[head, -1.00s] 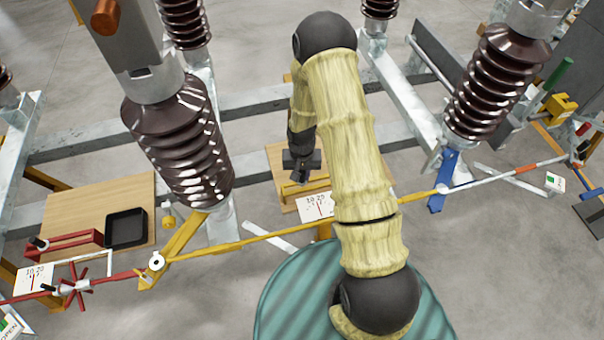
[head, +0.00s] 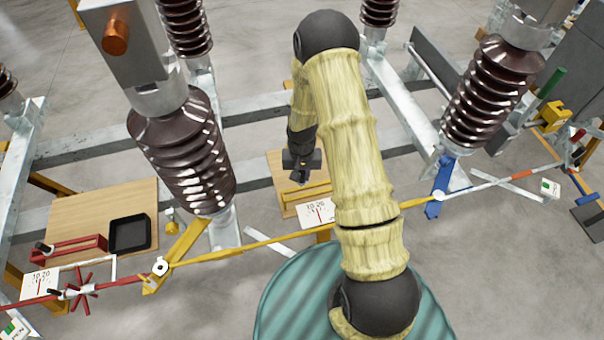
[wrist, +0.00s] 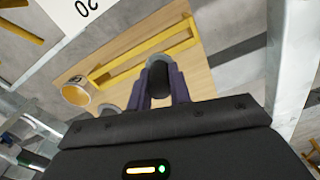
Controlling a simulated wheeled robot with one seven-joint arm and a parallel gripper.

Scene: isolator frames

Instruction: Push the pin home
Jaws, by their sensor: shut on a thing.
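My gripper (wrist: 158,90) is shut on a dark, rounded cylindrical thing (wrist: 157,77) that stands between its two fingers in the wrist view. I cannot tell whether this is the pin or its grip, and its far end is hidden. In the head view my gripper (head: 300,172) hangs over a wooden board (head: 281,165) behind the long yellow rod. A yellow rail (head: 307,192) lies along the board; the wrist view shows this yellow frame (wrist: 135,62) just beyond the fingers. No hole for a pin can be made out.
A yellow rod (head: 235,248) runs across in front, with white cards near it (head: 316,213). Large brown insulators stand left (head: 185,155) and right (head: 480,105). A black tray (head: 130,234) and red bracket (head: 72,250) lie on the left board. A yellow cup-like piece (wrist: 76,92) is near my gripper.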

